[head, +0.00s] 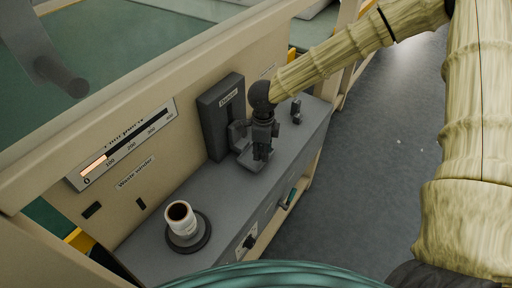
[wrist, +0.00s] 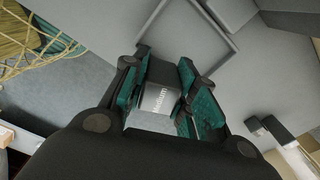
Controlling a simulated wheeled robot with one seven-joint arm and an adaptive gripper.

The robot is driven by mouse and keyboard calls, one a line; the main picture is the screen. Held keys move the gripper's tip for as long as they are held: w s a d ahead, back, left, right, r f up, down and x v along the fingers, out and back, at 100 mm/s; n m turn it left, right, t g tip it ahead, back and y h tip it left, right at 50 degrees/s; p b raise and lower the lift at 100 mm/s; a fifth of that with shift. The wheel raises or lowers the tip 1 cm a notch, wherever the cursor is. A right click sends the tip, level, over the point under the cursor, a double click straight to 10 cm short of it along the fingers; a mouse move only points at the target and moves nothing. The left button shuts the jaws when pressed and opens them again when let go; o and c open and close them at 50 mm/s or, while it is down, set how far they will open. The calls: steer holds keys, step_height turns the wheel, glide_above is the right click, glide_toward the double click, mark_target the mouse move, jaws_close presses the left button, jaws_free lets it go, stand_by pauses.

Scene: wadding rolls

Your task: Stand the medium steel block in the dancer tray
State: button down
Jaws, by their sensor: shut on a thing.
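The medium steel block (wrist: 158,98), grey with a "Medium" label, is between the green-padded fingers of my gripper (wrist: 160,90) in the wrist view. The fingers are shut on its two sides. In the head view my gripper (head: 261,150) points down over the dancer tray (head: 247,163), a low grey tray in front of the dark upright labelled "Dancer" (head: 220,117). The gripper hides the block and part of the tray there. In the wrist view a raised square rim, apparently the tray (wrist: 208,53), lies beyond the fingertips. I cannot tell whether the block touches it.
A white cup with dark contents (head: 181,218) stands on a round dark base (head: 188,236) on the near end of the grey ledge (head: 215,198). A small dark fixture (head: 296,110) is right of the gripper. A beige panel with a gauge (head: 125,143) backs the ledge.

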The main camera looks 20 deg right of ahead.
steer(key=shift+w+a+f+p, duration=0.1)
steer(key=shift+w+a+p, duration=0.15)
steer(key=shift+w, duration=0.65)
steer(key=shift+w+a+p, duration=0.15)
steer(key=shift+w+a, duration=0.1)
steer(key=shift+w, duration=0.65)
steer(key=shift+w+a+f, duration=0.1)
steer(key=shift+w+f, duration=0.05)
steer(key=shift+w, duration=0.05)
steer(key=shift+f+p, duration=0.65)
steer(key=shift+f, duration=1)
steer(key=shift+f, duration=0.1)
steer(key=c, duration=1.4)
jaws_free()
step_height(320, 180, up, 12)
steer(key=shift+r+b, duration=0.1)
steer(key=shift+b, duration=0.95)
